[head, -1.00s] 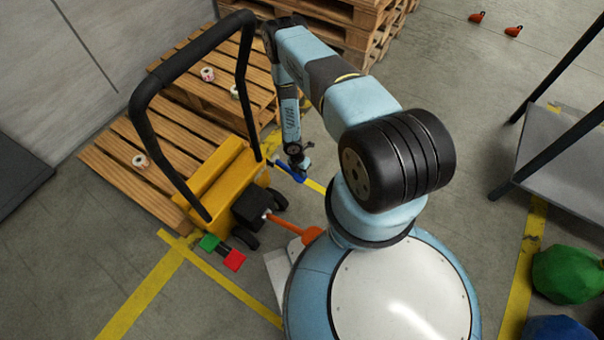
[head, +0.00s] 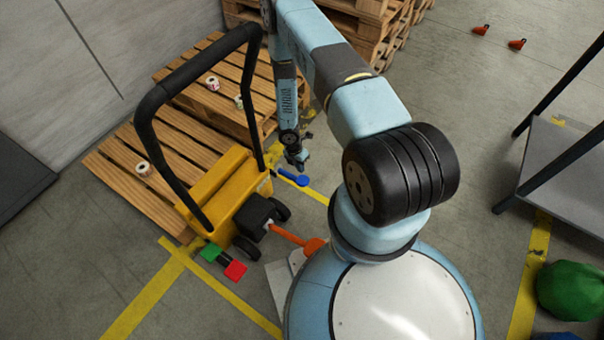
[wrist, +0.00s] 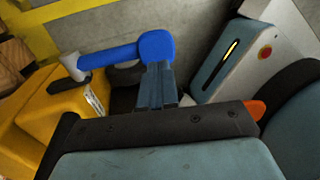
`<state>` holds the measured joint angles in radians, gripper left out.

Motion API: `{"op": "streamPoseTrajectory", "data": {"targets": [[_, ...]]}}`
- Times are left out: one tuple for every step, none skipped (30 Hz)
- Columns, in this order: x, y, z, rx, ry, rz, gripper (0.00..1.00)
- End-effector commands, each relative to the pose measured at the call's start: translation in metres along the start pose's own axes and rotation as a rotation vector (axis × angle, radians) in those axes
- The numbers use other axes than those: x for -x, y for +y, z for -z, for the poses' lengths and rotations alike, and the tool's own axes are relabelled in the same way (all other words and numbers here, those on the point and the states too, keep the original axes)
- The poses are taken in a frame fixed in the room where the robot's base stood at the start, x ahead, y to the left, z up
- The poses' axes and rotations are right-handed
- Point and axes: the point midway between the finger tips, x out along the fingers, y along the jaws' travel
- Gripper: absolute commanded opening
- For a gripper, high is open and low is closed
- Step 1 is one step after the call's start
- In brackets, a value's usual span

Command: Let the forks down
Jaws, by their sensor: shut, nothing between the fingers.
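The yellow pallet truck (head: 225,188) has a black hoop handle (head: 160,100), and its forks are hidden from me. A blue lever (head: 292,177) with a round flat end sticks out from its right side. In the wrist view the blue lever (wrist: 120,53) crosses above my fingers, its round end close to their tips; I cannot tell whether they touch. My gripper (head: 299,163) is shut and empty, just above the lever. An orange lever (head: 290,237), a green pedal (head: 210,252) and a red pedal (head: 236,270) are at the truck's near end.
Wooden pallets (head: 140,170) with several label rolls lie beyond the truck, and stacked pallets (head: 370,25) stand at the back. A grey table (head: 565,170) stands at right, with a green bag (head: 572,290) near it. Yellow floor lines (head: 150,290) mark open floor.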

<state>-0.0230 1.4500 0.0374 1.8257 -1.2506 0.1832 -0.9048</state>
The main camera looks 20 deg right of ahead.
Motion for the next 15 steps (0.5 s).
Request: {"op": "streamPoseTrajectory", "data": {"targets": [[0.005,0.000,0.000,-0.001,0.000,-0.001,0.00],[0.008,0.000,0.000,-0.001,0.000,0.000,0.00],[0.011,0.000,0.000,0.000,-0.001,0.000,0.00],[0.012,0.000,0.000,0.000,-0.001,0.000,0.00],[0.013,0.000,0.000,0.000,-0.001,0.000,0.00],[0.015,0.000,0.000,0.000,-0.001,0.000,0.00],[0.015,-0.001,0.000,0.001,-0.001,0.000,0.00],[0.016,-0.001,0.000,0.001,-0.001,0.001,0.00],[0.016,-0.001,0.000,0.001,-0.001,0.001,0.00],[0.016,-0.001,0.000,0.001,-0.001,0.001,0.00],[0.016,-0.001,0.000,0.001,-0.001,0.001,0.00],[0.016,-0.001,0.000,0.001,-0.001,0.001,0.00],[0.016,-0.001,0.000,0.001,-0.001,0.001,0.00],[0.016,-0.001,0.000,0.001,-0.001,0.001,0.00],[0.016,-0.001,0.000,0.001,-0.001,0.000,0.00]]}}
